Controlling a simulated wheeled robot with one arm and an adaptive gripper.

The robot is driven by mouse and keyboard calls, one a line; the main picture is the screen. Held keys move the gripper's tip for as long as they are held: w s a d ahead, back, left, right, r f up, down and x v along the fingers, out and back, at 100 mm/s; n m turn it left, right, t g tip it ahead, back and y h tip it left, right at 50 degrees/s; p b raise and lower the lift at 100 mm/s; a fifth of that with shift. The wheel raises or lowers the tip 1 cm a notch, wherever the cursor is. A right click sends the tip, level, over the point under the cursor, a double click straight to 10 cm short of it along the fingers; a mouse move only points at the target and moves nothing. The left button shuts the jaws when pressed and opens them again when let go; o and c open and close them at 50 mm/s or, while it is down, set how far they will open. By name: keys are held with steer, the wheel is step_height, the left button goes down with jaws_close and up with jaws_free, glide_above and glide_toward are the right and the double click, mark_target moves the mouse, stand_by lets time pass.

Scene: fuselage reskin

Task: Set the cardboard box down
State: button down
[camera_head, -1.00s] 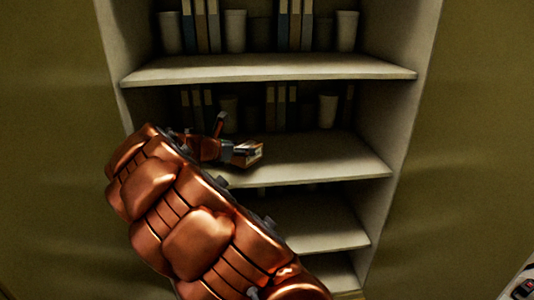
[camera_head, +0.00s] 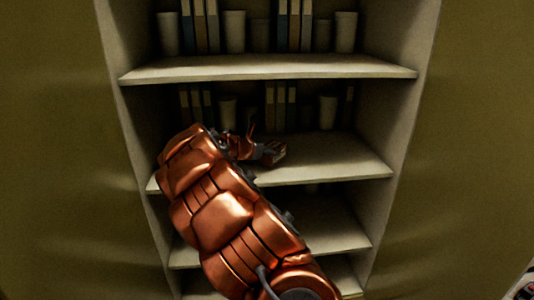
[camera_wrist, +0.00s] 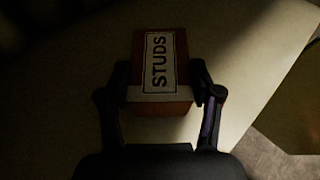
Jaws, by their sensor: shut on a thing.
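The cardboard box (camera_wrist: 160,70) is small and brown, with a white label reading "STUDS". In the wrist view it sits between the two dark fingers of my gripper (camera_wrist: 163,92), which are shut on its sides. Pale shelf surface lies under the box in the wrist view. I cannot tell whether the box touches it.
A tall shelf unit stands ahead. Files (camera_head: 280,105) and white cups (camera_head: 327,112) line the back of the middle shelf. The upper shelf (camera_head: 270,68) is above my gripper and lower shelves are below. The middle shelf's right front is clear.

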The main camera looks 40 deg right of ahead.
steer(key=shift+f, duration=0.25)
steer(key=shift+f, duration=0.15)
steer(key=shift+c, duration=1)
jaws_free()
steer(key=shift+f, duration=0.1)
steer(key=shift+a+r, duration=0.1)
steer(key=shift+r, duration=0.15)
steer(key=p+v, duration=0.2)
steer(key=v, duration=0.9)
steer(key=shift+a+r, duration=0.2)
steer(key=shift+a, duration=0.15)
steer(key=shift+s, duration=0.2)
